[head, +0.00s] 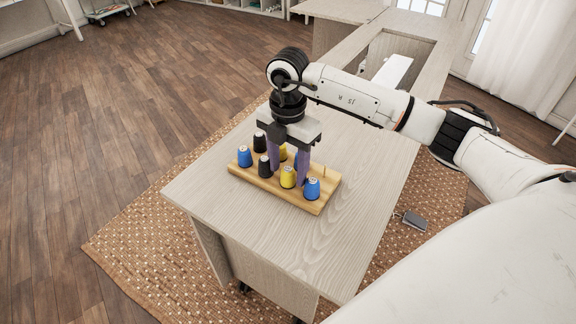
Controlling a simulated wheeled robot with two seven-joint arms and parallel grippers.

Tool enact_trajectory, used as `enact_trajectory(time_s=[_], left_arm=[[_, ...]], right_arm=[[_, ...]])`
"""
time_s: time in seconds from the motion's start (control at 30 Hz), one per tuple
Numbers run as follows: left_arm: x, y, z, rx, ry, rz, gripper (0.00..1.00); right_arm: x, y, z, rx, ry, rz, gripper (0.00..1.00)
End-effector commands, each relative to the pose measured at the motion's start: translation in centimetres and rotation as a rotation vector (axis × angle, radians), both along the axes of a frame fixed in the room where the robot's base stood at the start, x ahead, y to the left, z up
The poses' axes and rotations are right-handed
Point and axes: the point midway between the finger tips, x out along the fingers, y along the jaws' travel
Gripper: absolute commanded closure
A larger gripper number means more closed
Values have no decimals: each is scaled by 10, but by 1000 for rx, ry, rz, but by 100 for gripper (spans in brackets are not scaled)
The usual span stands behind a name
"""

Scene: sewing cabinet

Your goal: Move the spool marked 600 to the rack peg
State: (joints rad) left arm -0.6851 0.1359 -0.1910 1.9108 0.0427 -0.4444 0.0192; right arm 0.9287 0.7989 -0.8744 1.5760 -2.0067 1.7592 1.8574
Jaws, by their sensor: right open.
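The wooden rack (238,172) lies on the cabinet top and holds blue, black and yellow spools. A blue spool (245,156) is at its left end, with black spools (260,142) and (264,166) beside it. A yellow spool (288,177) and a blue spool (312,188) stand along the front. Another yellow spool and a blue one are partly hidden behind my fingers. A bare peg (324,171) stands at the right end. Markings on the spool tops are too small to read. My right gripper (288,178) points down over the rack, open, its fingers among the spools.
The pale wooden cabinet top (330,235) is clear in front of the rack. A recessed opening with a white part (393,70) lies farther back. A woven rug (135,240) and a grey pedal (411,221) are on the floor.

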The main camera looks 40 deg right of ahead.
Motion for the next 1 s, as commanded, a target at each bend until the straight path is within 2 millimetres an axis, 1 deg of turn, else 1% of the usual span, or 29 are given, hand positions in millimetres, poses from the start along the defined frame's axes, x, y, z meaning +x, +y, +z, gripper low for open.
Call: enact_trajectory(time_s=[0.03, 0.17, 0.3, 0.4, 0.5, 0.6, 0.7, 1.0], left_arm=[[2, -3, 5, -1, -3, -5, 69], [6, -8, 13, -11, -19, -10, 69], [5, -9, 12, -11, -18, -11, 69], [4, -9, 11, -11, -15, -11, 69], [4, -8, 10, -9, -12, -11, 69], [3, -8, 9, -9, -11, -10, 69], [3, -7, 8, -7, -10, -8, 69], [3, -5, 8, -5, -10, -5, 69]], right_arm=[[1, 0, 3, 1, -2, 0, 49], [1, 0, 30, 0, -6, 1, 49], [1, 0, 60, 0, -5, 0, 49], [1, 0, 78, 0, -4, 0, 49], [1, 0, 92, 1, -3, 0, 49], [1, 0, 100, 0, -1, 0, 49], [0, 0, 103, 0, -1, 0, 49], [0, 0, 103, 0, 0, 0, 49]])
